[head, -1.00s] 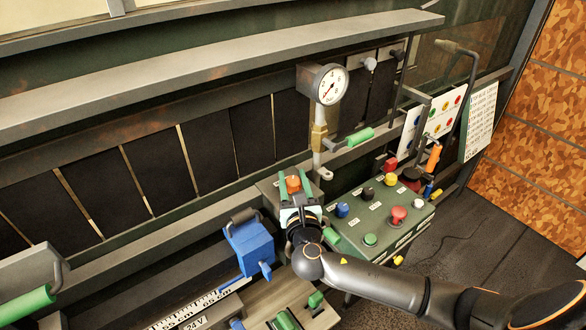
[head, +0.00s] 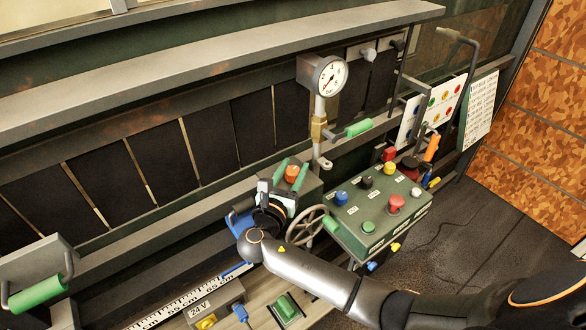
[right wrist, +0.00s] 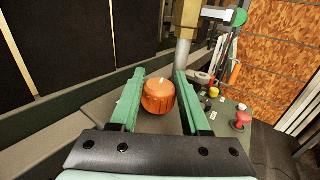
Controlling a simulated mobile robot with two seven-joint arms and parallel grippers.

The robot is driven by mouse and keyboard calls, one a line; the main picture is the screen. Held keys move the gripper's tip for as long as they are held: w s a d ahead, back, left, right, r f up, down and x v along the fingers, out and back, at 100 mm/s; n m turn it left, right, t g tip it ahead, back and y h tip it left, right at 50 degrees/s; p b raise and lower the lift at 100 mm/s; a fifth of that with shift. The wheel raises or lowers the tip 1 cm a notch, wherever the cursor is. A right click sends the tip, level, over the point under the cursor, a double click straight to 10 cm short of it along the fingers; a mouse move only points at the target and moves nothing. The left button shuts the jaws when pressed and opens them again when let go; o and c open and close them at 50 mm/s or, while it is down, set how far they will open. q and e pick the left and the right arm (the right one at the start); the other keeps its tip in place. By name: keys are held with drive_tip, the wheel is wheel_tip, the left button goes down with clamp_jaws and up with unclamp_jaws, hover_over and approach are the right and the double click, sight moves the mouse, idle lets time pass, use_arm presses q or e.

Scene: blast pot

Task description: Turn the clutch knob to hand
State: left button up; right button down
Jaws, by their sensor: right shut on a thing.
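The clutch knob, taken to be the orange round knob (head: 292,174), sits on a grey-green box left of the button panel. It also shows in the right wrist view (right wrist: 159,98), with a small pale mark at its top edge. My right gripper (head: 288,171) comes in from the lower left side of the knob. In the right wrist view its two green fingers (right wrist: 160,74) stand on either side of the knob and are shut on it. Any labels around the knob are too small or hidden to read. My left gripper is not in view.
A green button panel (head: 372,240) with coloured buttons stands right of the knob. A handwheel (head: 306,226) is close beside my right wrist. A pressure gauge (head: 329,77) on a pipe with a green-handled valve (head: 358,128) rises behind. A blue box is mostly behind my gripper.

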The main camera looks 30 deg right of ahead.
drive_tip(key=shift+c, duration=1.9)
unclamp_jaws()
drive_tip(key=b+v, duration=0.1)
drive_tip(key=v, duration=1.1)
drive_tip(key=shift+a, duration=0.2)
drive_tip(key=shift+s, duration=0.15)
